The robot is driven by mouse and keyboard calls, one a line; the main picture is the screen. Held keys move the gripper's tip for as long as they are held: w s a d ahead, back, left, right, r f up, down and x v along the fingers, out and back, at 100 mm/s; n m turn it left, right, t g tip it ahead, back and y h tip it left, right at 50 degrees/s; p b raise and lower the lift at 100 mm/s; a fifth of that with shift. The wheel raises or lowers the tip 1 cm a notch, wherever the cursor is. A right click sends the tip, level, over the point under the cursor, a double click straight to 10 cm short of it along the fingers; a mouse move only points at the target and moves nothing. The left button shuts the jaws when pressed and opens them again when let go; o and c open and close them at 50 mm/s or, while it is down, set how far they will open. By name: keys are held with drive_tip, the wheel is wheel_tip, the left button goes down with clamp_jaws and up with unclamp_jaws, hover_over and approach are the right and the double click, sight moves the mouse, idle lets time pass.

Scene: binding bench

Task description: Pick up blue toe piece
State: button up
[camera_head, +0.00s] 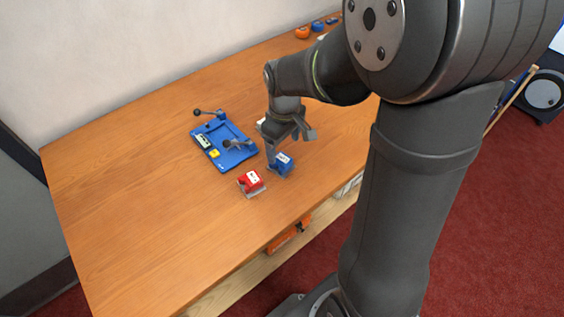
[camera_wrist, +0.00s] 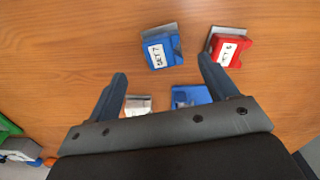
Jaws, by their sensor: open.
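The blue toe piece (camera_head: 284,162) sits on the wooden bench with a white label on it. In the wrist view the blue toe piece (camera_wrist: 162,48) lies ahead of the fingertips, roughly between their lines, with a grey plate at its back and a label that seems to read "SET 7". My gripper (camera_head: 290,150) is just above and behind it in the head view. In the wrist view my gripper (camera_wrist: 162,68) has its two fingers wide apart with nothing held between them. I cannot tell the exact height of the fingertips over the bench.
A red toe piece (camera_head: 251,182) stands close by, also at upper right in the wrist view (camera_wrist: 229,47). A blue jig plate (camera_head: 232,157) with black-knobbed levers lies to the left. The bench's left part (camera_head: 120,190) is clear. Orange and blue rolls (camera_head: 302,32) stand at the far edge.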

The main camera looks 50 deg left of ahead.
sight(281, 160)
drive_tip(key=shift+s+a+f, duration=0.15)
drive_tip(key=shift+f, duration=1.75)
drive_tip(key=shift+s+a+f, duration=0.1)
drive_tip(key=shift+f, duration=1.75)
drive_tip(key=c, duration=1.2)
